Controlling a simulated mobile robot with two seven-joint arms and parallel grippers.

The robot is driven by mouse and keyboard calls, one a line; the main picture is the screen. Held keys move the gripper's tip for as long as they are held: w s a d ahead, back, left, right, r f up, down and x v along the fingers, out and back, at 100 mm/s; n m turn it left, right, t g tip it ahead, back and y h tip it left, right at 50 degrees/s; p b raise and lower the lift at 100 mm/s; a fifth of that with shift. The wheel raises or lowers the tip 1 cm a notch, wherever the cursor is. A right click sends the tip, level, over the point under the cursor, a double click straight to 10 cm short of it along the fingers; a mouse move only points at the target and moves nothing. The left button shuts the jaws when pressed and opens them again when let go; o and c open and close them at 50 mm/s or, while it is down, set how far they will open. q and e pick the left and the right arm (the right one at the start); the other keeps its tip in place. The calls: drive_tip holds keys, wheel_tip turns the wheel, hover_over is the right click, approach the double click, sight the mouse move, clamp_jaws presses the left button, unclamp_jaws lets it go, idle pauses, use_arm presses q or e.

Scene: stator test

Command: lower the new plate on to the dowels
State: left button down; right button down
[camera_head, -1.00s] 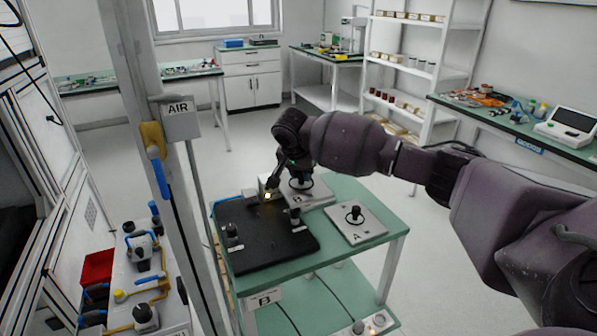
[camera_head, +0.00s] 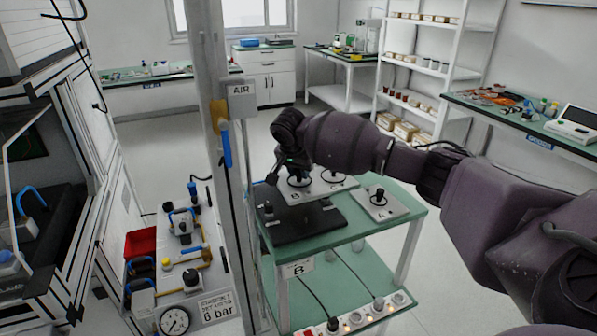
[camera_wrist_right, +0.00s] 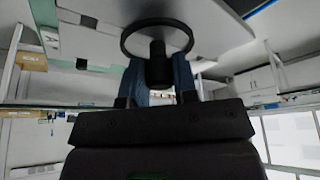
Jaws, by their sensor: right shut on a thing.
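The pale grey plate marked B (camera_head: 318,187) is in my right gripper (camera_head: 297,176), at the rear of the black base (camera_head: 292,229) on the green trolley. In the right wrist view, the gripper's two fingers (camera_wrist_right: 160,82) are shut on the plate's dark knob (camera_wrist_right: 157,65), under a dark ring. The plate's pale face (camera_wrist_right: 95,14) fills the top there. I cannot tell the gap between plate and base, and I cannot make out the dowels. A small dark fitting (camera_head: 269,212) stands on the base's left side. My left gripper is not in view.
Plate A (camera_head: 388,211) lies on the trolley (camera_head: 362,226) to the right. Another ringed knob (camera_head: 333,177) shows just right of the gripper. A grey post with an AIR box (camera_head: 241,92) stands close left, beside a bench with a gauge (camera_head: 174,321).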

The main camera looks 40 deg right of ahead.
sight(297, 180)
drive_tip(key=shift+a+r, duration=0.1)
drive_tip(key=shift+a, duration=0.15)
drive_tip(key=shift+w, duration=0.1)
drive_tip(key=shift+d+f+b, duration=0.1)
drive_tip(key=shift+f+b, duration=0.5)
drive_tip(key=shift+f, duration=0.35)
drive_tip(key=shift+f+b, duration=0.45)
drive_tip(key=shift+f, duration=0.25)
drive_tip(key=shift+f+b, duration=0.5)
drive_tip(key=shift+f, duration=0.15)
drive_tip(key=shift+r, duration=0.1)
